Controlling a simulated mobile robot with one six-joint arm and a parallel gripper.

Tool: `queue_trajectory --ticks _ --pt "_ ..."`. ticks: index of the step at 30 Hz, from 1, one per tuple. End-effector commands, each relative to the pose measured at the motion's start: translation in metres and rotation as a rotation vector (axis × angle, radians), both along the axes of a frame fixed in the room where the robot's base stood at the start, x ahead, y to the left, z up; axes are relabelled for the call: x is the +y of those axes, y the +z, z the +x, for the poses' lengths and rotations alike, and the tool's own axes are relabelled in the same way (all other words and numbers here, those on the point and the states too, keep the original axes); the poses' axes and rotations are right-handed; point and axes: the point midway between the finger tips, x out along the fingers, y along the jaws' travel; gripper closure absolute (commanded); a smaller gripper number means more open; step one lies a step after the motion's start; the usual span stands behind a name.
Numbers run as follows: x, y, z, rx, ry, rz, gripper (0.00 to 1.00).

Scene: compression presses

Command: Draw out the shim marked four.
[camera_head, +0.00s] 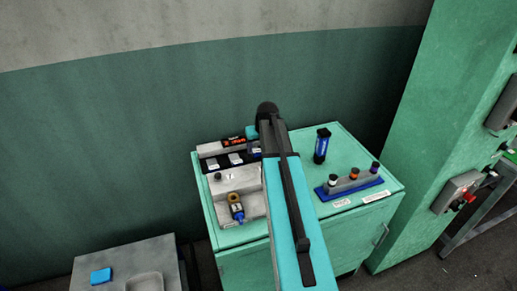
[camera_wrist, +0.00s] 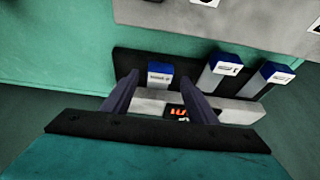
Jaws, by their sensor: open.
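In the wrist view my gripper (camera_wrist: 160,80) is open, with one finger on each side of a shim (camera_wrist: 158,69) that has a blue end and a white label. I cannot tell whether the fingers touch it. Two more blue-ended shims, a middle one (camera_wrist: 226,64) and a right one (camera_wrist: 277,73), stand to the right of the fingers. The number marks are too small to read. The shims sit at a dark rack (camera_wrist: 130,60), which also shows in the head view (camera_head: 205,165). My arm hides part of the rack's right end there.
A grey block with a red display (camera_head: 236,141) lies behind the rack. A grey stepped fixture (camera_head: 222,184) stands in front. On the green cabinet's right are a dark blue bottle (camera_head: 321,146) and a blue tray (camera_head: 330,194) with several capped pieces. A green column (camera_head: 425,130) rises at right.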

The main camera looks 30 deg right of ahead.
Motion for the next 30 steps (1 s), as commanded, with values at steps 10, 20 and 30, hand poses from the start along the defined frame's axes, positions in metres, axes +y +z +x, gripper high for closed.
queue_trajectory --ticks 10,20,30 --pt "-0.002 -0.018 0.007 0.001 0.0 0.0 0.47" --pt "-0.003 -0.019 0.007 0.0 -0.001 0.0 0.52" --pt "-0.003 -0.019 0.007 0.0 -0.002 0.001 1.0"
